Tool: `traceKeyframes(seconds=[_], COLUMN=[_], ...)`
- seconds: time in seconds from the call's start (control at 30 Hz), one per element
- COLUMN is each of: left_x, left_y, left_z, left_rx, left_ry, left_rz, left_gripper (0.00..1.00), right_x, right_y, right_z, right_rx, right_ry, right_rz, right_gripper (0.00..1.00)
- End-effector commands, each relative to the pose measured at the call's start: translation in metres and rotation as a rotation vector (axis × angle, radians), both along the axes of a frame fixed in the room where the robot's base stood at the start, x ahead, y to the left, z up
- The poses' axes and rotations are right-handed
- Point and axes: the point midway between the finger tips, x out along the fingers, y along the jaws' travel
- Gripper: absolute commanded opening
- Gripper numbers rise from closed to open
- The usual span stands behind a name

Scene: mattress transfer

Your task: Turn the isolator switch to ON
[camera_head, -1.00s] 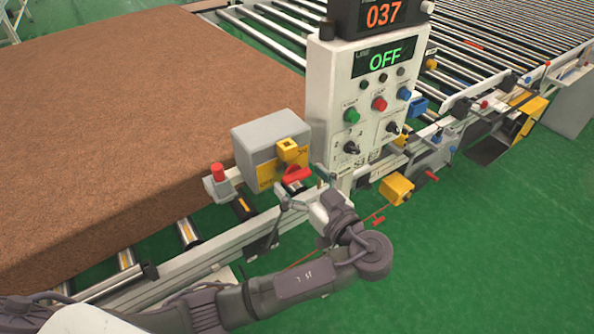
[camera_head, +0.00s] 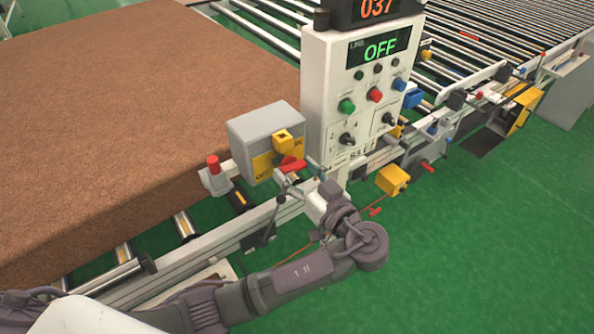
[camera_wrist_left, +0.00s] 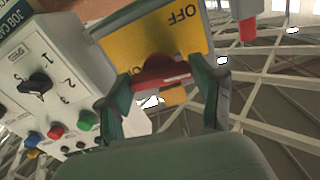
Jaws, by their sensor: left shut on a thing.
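The isolator switch is a grey box (camera_head: 262,128) with a yellow front plate (camera_wrist_left: 135,45) and a red rotary handle (camera_wrist_left: 160,77). "OFF" is readable on the plate in the left wrist view; the other label is partly hidden. My left gripper (camera_head: 300,170) is at the front of the box, its fingers at the two ends of the red handle. In the left wrist view the gripper (camera_wrist_left: 165,95) is shut on the handle, which lies nearly across between its fingertips. The display (camera_head: 380,48) on the control panel reads OFF. My right gripper is out of view.
The white control panel (camera_head: 325,90) with knobs and buttons stands just right of the box. A red button post (camera_head: 213,172) is at its left. A yellow box (camera_head: 392,180) sits on the right. A brown mattress (camera_head: 130,120) lies behind. Green floor is free in front.

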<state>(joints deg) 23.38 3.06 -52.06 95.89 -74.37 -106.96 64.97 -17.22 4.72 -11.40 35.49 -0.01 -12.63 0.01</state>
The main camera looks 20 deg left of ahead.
Motion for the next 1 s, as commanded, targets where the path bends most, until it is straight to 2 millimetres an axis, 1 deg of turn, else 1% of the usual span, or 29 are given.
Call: traceKeyframes(seconds=[0.47,1.0], left_x=[0.0,0.0], left_y=[0.0,0.001], left_z=[0.002,0.004], left_rx=[0.257,0.573], left_ry=[0.329,0.734], left_rz=[0.002,0.003], left_gripper=[0.32,0.32], right_x=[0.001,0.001], right_y=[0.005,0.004], right_z=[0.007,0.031], right_rx=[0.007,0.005], right_ry=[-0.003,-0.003], right_rz=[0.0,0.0], right_gripper=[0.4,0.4])
